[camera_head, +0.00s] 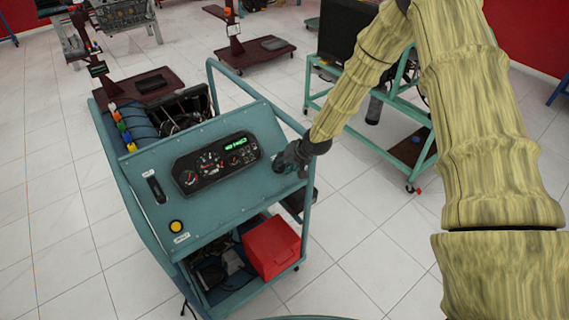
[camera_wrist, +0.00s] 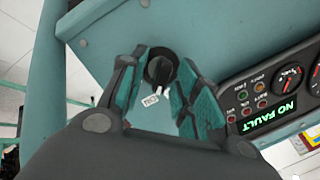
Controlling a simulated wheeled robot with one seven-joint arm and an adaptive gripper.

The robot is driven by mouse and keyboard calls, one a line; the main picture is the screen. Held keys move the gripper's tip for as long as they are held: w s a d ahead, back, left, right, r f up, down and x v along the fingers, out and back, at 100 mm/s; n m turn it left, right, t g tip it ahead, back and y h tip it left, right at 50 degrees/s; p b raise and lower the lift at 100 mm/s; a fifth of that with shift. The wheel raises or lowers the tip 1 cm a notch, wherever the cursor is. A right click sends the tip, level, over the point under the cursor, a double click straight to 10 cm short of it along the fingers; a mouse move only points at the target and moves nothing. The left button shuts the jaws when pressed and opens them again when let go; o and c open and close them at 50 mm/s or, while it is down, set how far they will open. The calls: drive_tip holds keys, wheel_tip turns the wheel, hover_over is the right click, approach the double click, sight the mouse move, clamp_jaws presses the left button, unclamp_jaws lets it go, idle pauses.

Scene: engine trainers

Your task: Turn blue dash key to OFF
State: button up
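The blue dash (camera_head: 235,205) is the sloping top of a teal wheeled engine trainer. In the wrist view, a round black key switch (camera_wrist: 160,68) with a raised key sits on the dash (camera_wrist: 200,30), with a small white label (camera_wrist: 151,99) beside it. My gripper (camera_wrist: 163,57) has one teal-padded finger on each side of the switch. The fingers are apart; whether either touches the key is unclear. In the head view, my gripper (camera_head: 294,158) is at the dash's right edge and hides the key.
A gauge cluster (camera_head: 216,163) with a green display sits mid-dash; the display reads NO FAULT in the wrist view (camera_wrist: 269,117). A yellow button (camera_head: 176,226) is at lower left. A teal rail (camera_head: 258,100) rises behind. A red box (camera_head: 271,247) sits on the lower shelf.

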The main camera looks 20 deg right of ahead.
drive_tip(key=shift+c, duration=0.2)
clamp_jaws()
drive_tip(key=shift+n, duration=0.3)
drive_tip(key=n+h+b, duration=0.1)
drive_tip(key=n+b, duration=0.2)
drive_tip(key=n, duration=0.1)
drive_tip(key=shift+a+f, duration=0.1)
drive_tip(key=shift+a+n+h+b, duration=0.1)
drive_tip(key=shift+n+h+b, duration=0.2)
drive_tip(key=shift+n+b, duration=1.3)
drive_tip(key=shift+n+p, duration=0.4)
drive_tip(key=shift+n, duration=0.1)
drive_tip(key=shift+o, duration=0.2)
unclamp_jaws()
